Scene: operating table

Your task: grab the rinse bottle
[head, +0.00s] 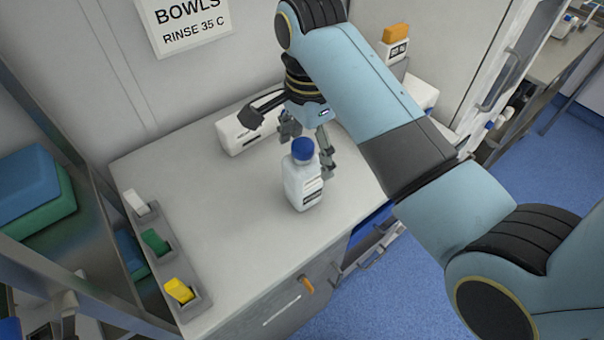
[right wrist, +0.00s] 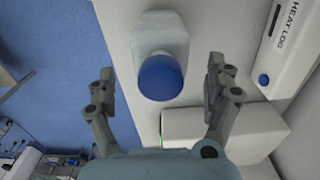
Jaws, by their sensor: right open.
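The rinse bottle (head: 302,181) is white with a blue cap and a label, and stands upright on the light grey counter (head: 220,225) near its front edge. In the right wrist view the bottle (right wrist: 160,35) shows its blue cap between and just beyond the fingertips. My right gripper (head: 308,147) is open, just behind the bottle in the head view, with a finger on either side of the cap's line in the right wrist view (right wrist: 160,90). It holds nothing. My left gripper is not in view.
A white box (head: 235,135) lies behind the bottle. A white heat log unit (right wrist: 290,45) shows in the right wrist view. White, green and yellow items sit in holders (head: 153,245) at the counter's left. The counter between is clear.

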